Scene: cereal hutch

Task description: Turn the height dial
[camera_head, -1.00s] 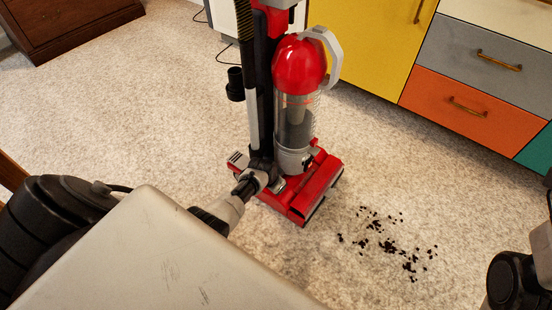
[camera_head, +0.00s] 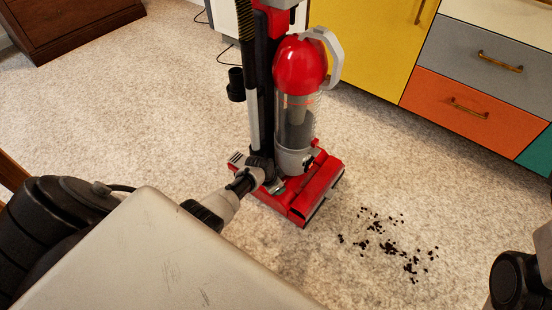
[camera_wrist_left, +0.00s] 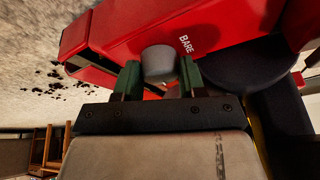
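The upright vacuum (camera_head: 300,65) is red and black and stands on the carpet. Its red floor head (camera_head: 318,188) also fills the upper part of the left wrist view (camera_wrist_left: 120,30). A grey round knob, the height dial (camera_wrist_left: 159,63), sits on the head beside white lettering that reads "BARE". My left gripper (camera_wrist_left: 160,75) has its green-padded fingers apart, one on each side of the dial. I cannot tell whether they touch it. In the head view my left gripper (camera_head: 273,186) is at the head's left part, and the dial is hidden.
Dark crumbs (camera_head: 390,245) lie on the carpet right of the vacuum. A cabinet with yellow (camera_head: 375,40) and orange (camera_head: 470,105) fronts stands behind. A brown wooden chest (camera_head: 70,25) is at the far left. The carpet on the left is clear.

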